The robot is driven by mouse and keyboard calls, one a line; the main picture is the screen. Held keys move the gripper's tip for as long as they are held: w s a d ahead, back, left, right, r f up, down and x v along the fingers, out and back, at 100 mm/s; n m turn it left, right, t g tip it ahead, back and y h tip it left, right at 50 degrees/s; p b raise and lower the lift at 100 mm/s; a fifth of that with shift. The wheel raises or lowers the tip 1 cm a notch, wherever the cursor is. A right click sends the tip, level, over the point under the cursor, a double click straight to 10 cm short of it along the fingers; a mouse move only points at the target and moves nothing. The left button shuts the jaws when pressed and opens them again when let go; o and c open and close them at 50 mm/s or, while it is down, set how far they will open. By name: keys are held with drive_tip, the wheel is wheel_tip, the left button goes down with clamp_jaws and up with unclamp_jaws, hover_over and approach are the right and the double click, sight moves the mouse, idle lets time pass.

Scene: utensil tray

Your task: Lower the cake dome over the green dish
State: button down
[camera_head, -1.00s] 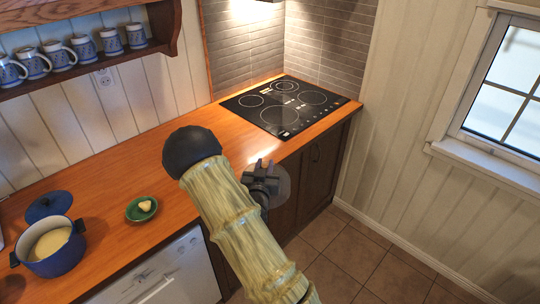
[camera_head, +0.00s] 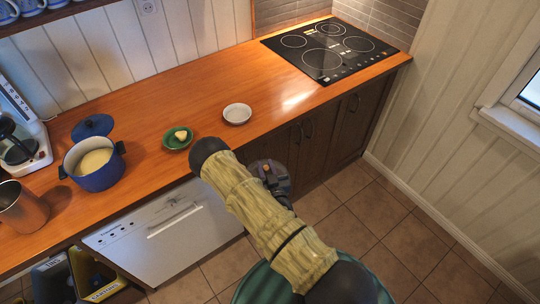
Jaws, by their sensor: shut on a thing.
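The green dish (camera_head: 171,143) sits on the wooden counter with a small pale yellow piece (camera_head: 181,135) on it. The cake dome (camera_head: 283,187) looks like a grey see-through round cover. It is in the air in front of the counter's front edge, right of the green dish and apart from it. My gripper (camera_head: 266,169) is shut on the dome, seemingly near its top. My arm partly hides the gripper and the dome, so the exact hold is hard to see.
A white dish (camera_head: 237,113) stands on the counter right of the green dish. A blue pot (camera_head: 98,180) and its blue lid (camera_head: 92,127) are to the left. The counter (camera_head: 190,85) is clear behind the dishes, up to the black cooktop (camera_head: 310,60).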

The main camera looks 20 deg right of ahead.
drive_tip(key=shift+w+a+r, duration=0.1)
drive_tip(key=shift+w+r, duration=0.15)
drive_tip(key=shift+r, duration=0.4)
